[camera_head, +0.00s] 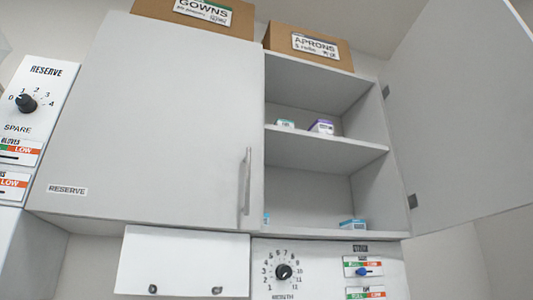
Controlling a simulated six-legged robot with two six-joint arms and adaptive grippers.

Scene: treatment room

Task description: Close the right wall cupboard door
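The right wall cupboard door (465,110) stands wide open, swung out to the right on its hinges at the cupboard's right side wall. Its right part runs out of the picture, and no handle of it shows. The open right compartment (320,185) has a middle shelf (325,141) with small boxes on it. The left cupboard door (150,120) is shut, with a vertical bar handle (246,180) near its right edge. Neither of my grippers is in view.
Cardboard boxes marked GOWNS (195,15) and APRONS (310,45) stand on top of the cupboard. Below it are a white panel (180,262) and a dial panel (300,275). Another dial panel (35,110) is at the left. Nothing shows in the door's opening.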

